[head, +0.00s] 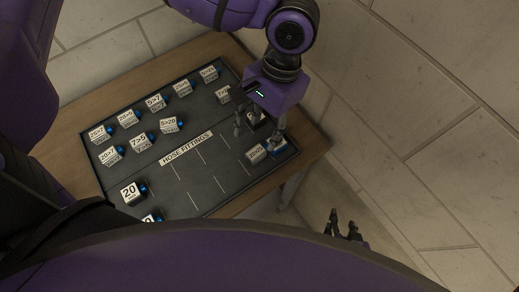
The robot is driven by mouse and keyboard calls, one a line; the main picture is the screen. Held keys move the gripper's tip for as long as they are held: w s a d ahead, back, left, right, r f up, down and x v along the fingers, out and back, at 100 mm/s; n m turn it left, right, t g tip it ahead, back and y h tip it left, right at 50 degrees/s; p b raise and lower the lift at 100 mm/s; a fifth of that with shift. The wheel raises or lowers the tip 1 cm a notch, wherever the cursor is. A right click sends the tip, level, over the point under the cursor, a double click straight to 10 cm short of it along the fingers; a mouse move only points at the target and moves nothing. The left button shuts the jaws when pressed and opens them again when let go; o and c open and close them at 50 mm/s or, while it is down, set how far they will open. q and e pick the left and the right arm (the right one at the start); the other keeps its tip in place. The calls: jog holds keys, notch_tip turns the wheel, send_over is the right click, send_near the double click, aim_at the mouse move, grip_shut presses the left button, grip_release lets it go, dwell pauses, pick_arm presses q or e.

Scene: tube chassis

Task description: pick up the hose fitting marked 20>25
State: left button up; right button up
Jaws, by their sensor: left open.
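The hose fitting with a white label that seems to read 20>25 (255,154) lies at the right end of the dark board; its small print is hard to read. My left gripper (258,139) is open, pointing down just above and behind this label, with one finger on its left and one near its right end. Whether the fingers touch the fitting cannot be told. A blue end (280,146) shows beside the right finger. My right gripper (343,222) is off the board at lower right, its fingers apart and empty; its arm is largely hidden.
The dark board (225,190) marked HOSE FITTINGS lies on a wooden table (312,147). Several other labelled fittings stand in rows, including 5>20 (169,124), 7>5 (139,142) and 20 (130,191). The lined middle front of the board is bare.

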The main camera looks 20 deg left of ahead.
aim_at(257, 150)
pick_arm(q)
jog(key=x, duration=0.6)
jog(key=shift+s+d, duration=0.1)
jog(key=shift+d, duration=0.15)
grip_shut()
